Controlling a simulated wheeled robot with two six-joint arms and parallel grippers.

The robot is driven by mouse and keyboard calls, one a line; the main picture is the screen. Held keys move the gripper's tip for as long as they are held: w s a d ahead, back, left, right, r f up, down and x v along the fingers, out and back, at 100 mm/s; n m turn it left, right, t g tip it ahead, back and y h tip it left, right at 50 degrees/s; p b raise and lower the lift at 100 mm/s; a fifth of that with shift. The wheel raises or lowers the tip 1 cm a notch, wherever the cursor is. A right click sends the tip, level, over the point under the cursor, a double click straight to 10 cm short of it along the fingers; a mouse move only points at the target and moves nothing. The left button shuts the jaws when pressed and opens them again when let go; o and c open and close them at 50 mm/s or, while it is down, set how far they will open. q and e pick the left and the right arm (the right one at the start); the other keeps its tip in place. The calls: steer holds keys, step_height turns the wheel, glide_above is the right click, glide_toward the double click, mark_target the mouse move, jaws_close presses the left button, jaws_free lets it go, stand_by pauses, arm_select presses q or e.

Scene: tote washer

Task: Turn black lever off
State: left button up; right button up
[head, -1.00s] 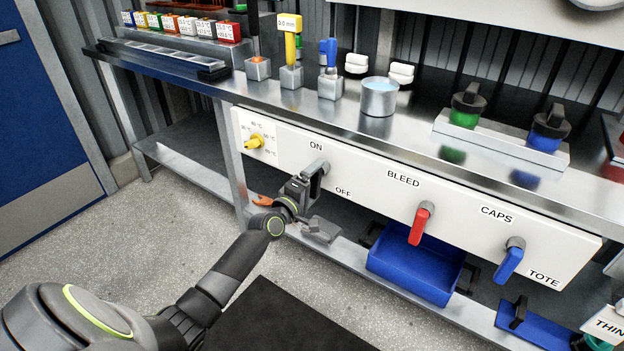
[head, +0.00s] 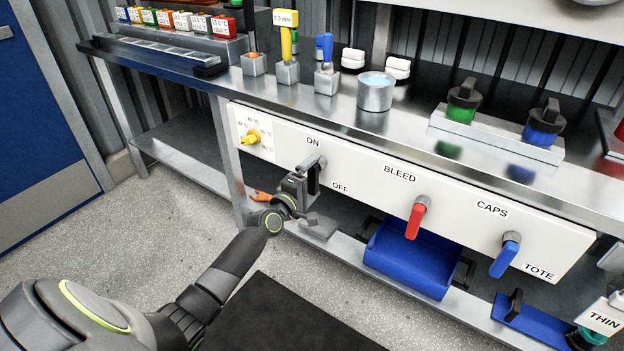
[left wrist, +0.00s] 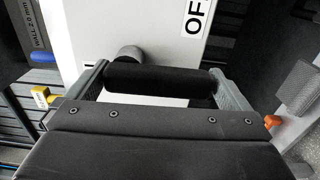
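The black lever (head: 314,178) is on the white panel (head: 360,190) between the ON and OFF labels. It hangs down from its grey pivot, and my gripper partly hides it. My left gripper (head: 308,190) is at the lever. In the left wrist view, the gripper (left wrist: 160,85) has its fingers wide apart. The black lever (left wrist: 158,80) lies lengthwise across the gap between them, with the pivot just beyond it. The OFF label shows at the top right there. Whether the fingers touch the lever ends I cannot tell. My right gripper is not in view.
A red BLEED lever (head: 416,217) and a blue CAPS/TOTE lever (head: 505,255) are farther right on the panel. A yellow knob (head: 250,137) is at its left. A blue bin (head: 408,262) sits on the shelf below. The steel counter (head: 400,125) overhangs the panel.

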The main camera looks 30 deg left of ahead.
arm_select(q)
steer(key=shift+s, duration=0.1)
steer(key=shift+s, duration=0.3)
steer(key=s+a+p, duration=0.1)
steer(key=s+p, duration=0.1)
steer(key=s, duration=1.4)
steer(key=shift+s+a, duration=0.2)
steer(key=shift+s, duration=0.1)
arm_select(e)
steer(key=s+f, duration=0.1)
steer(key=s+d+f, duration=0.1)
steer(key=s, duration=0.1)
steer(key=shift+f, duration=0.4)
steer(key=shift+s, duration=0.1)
